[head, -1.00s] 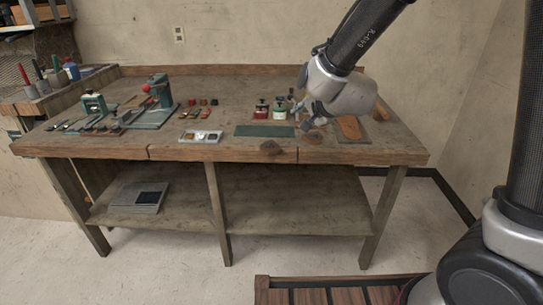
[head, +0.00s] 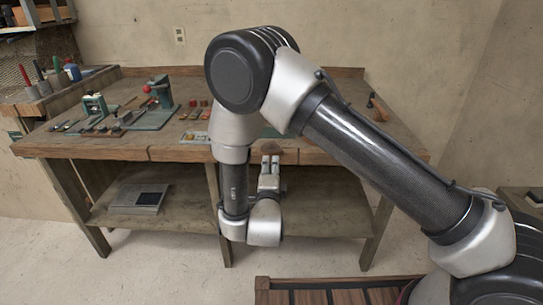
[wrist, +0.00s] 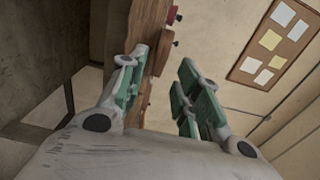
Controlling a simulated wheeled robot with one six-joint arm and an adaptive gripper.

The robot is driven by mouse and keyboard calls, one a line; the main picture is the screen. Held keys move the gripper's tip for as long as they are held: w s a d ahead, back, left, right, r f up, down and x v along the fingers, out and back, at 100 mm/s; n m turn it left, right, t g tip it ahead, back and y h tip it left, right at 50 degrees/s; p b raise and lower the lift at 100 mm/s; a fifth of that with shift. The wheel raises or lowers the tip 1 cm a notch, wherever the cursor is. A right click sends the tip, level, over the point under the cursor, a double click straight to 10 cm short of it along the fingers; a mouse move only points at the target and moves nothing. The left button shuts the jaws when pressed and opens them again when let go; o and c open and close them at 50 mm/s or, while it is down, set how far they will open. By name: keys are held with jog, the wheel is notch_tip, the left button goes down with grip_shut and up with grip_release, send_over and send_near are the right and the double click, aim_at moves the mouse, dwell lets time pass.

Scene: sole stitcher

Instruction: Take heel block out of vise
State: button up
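My gripper (head: 270,160) points upward at the front edge of the workbench, right of the bench's middle. In the wrist view my gripper (wrist: 162,65) has its green-padded fingers wide apart with nothing between them. A small green-and-white clamp-like device (head: 94,104) stands at the bench's left end; it may be the vise, but it is too small to be sure. I cannot make out a heel block in it or elsewhere. My arm covers much of the bench's middle and right.
The wooden workbench (head: 60,143) has a lower shelf with a grey box (head: 139,199). A green press with a red knob (head: 158,100) stands at back left, near several small tools. A dark-handled tool (head: 376,105) lies at the right end. A pinboard (wrist: 275,45) hangs on the wall.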

aim_at(272, 155)
jog(key=w, duration=0.6)
jog(key=shift+w+d, duration=0.1)
jog(key=shift+w, duration=0.2)
grip_shut()
jog(key=shift+r, duration=1.3)
jog(key=s+r, duration=0.2)
jog(key=s, duration=0.5)
jog(key=s+r, duration=0.3)
jog(key=s, duration=0.4)
jog(key=shift+a, duration=0.2)
